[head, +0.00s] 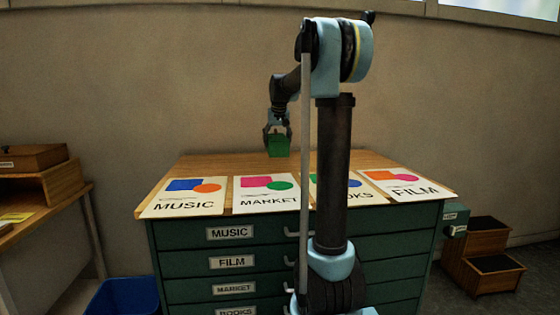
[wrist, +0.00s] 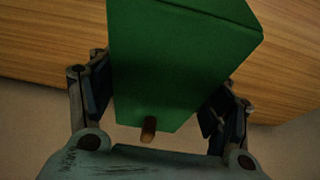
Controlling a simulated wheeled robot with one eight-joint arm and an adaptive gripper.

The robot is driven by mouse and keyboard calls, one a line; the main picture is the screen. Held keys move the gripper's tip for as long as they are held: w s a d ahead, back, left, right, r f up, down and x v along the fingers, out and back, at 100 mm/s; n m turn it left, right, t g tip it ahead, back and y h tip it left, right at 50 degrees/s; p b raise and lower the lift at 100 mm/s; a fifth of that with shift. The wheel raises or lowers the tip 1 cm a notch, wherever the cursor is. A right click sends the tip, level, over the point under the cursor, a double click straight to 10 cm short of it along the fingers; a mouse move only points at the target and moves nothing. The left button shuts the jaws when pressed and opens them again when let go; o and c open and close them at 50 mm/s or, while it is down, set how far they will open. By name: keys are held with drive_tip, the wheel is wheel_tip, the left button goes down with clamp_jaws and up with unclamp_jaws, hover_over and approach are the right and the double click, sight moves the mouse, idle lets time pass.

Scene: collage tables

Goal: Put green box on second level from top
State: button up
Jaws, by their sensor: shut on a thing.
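A small green box (head: 278,146) hangs in my gripper (head: 277,133) over the back part of the cabinet's wooden top in the head view. In the wrist view the green box (wrist: 180,60) fills the middle, between the two fingers of my gripper (wrist: 155,100). A short brown peg (wrist: 149,130) shows at its near end. My gripper is shut on the green box. The green cabinet (head: 265,247) has drawers stacked in levels, labelled from the top MUSIC, FILM (head: 232,262), MARKET and BOOKS. All visible drawers look closed. Whether the box touches the top is unclear.
Posters for MUSIC (head: 185,197), MARKET (head: 266,195), BOOKS (head: 340,190), partly hidden by my arm, and FILM (head: 405,184) lie along the top's front. A side table (head: 50,215) is further left.

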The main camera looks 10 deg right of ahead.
sight(278, 138)
drive_tip(key=shift+a+f, duration=0.1)
drive_tip(key=shift+f, duration=2.95)
drive_tip(key=shift+f, duration=0.1)
drive_tip(key=o, duration=1.1)
drive_tip(key=v, duration=1.1)
drive_tip(key=shift+s+r, duration=0.2)
drive_tip(key=shift+r, duration=0.1)
drive_tip(key=shift+o, duration=0.4)
drive_tip(key=v, duration=0.4)
drive_tip(key=w+v, duration=0.1)
drive_tip(key=v, duration=0.1)
drive_tip(key=shift+s+a+r, duration=0.1)
drive_tip(key=shift+r, duration=0.35)
drive_tip(key=x, duration=1.1)
drive_tip(key=shift+x, duration=3.05)
